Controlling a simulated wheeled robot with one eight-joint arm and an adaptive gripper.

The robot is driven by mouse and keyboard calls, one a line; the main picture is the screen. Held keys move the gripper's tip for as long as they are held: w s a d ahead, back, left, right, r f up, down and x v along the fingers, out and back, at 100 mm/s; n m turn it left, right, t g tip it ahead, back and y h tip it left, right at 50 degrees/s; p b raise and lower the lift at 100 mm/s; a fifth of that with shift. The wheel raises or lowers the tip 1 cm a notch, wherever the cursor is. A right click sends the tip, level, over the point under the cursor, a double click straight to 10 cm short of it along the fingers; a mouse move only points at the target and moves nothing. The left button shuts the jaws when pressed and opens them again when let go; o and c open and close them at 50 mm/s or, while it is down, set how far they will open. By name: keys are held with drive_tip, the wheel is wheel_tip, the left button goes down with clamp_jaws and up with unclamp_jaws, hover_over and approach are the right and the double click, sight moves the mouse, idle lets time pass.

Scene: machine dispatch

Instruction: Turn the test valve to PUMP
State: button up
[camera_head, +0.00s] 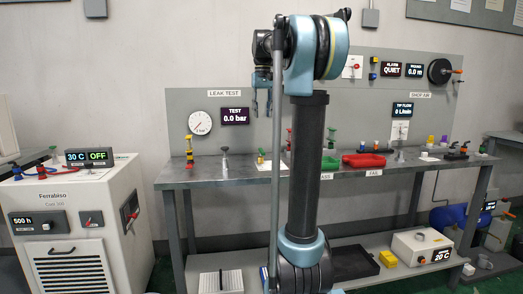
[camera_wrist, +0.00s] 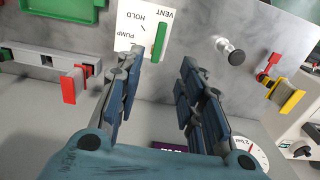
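The test valve has a green handle (camera_wrist: 159,43) beside a white plate (camera_wrist: 133,22) marked VENT, HOLD and PUMP, upside down in the wrist view. The handle lies at the plate's right side there; I cannot tell which mark it is set to. In the head view the green handle (camera_head: 289,140) shows just left of my arm, over the bench, and the white plate (camera_head: 266,166) lies on the benchtop. My gripper (camera_wrist: 161,58) is open and empty, its fingertips either side of the handle in the picture but apparently apart from it. In the head view my gripper (camera_head: 262,106) hangs above the bench.
A silver knobbed post (camera_head: 225,163) and a yellow-red fitting (camera_head: 189,152) stand left on the bench. A pressure gauge (camera_head: 201,122) and a TEST display (camera_head: 235,116) reading 0.0 bar are behind. A red tray (camera_head: 364,160) lies right of my arm.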

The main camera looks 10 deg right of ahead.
sight(262, 151)
wheel_tip(262, 151, down, 16)
drive_tip(key=shift+r, duration=0.1)
idle(0.5)
drive_tip(key=shift+c, duration=0.6)
clamp_jaws()
